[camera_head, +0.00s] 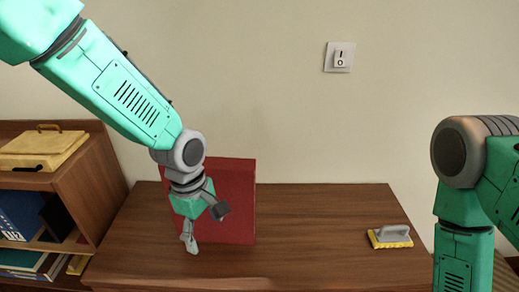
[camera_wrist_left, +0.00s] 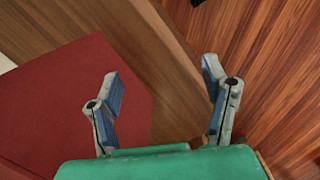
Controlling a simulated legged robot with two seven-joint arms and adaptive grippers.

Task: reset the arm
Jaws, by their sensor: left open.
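My left arm is green and comes in from the upper left in the head view. My left gripper (camera_head: 207,228) hangs in front of a red box-like object (camera_head: 236,200) that stands upright on the wooden table. The gripper is open, with nothing between its fingers. In the left wrist view the two fingers (camera_wrist_left: 165,100) are spread apart, and the red object (camera_wrist_left: 60,100) shows to the left, partly behind one finger. My right arm shows at the right edge of the head view, but its gripper is out of the picture.
A wooden shelf (camera_head: 105,180) at the left holds books (camera_head: 25,215), with a yellow box (camera_head: 42,148) on top. A yellow brush with a grey handle (camera_head: 390,237) lies on the table's right side. The table (camera_head: 310,225) is clear between. A light switch (camera_head: 339,57) is on the wall.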

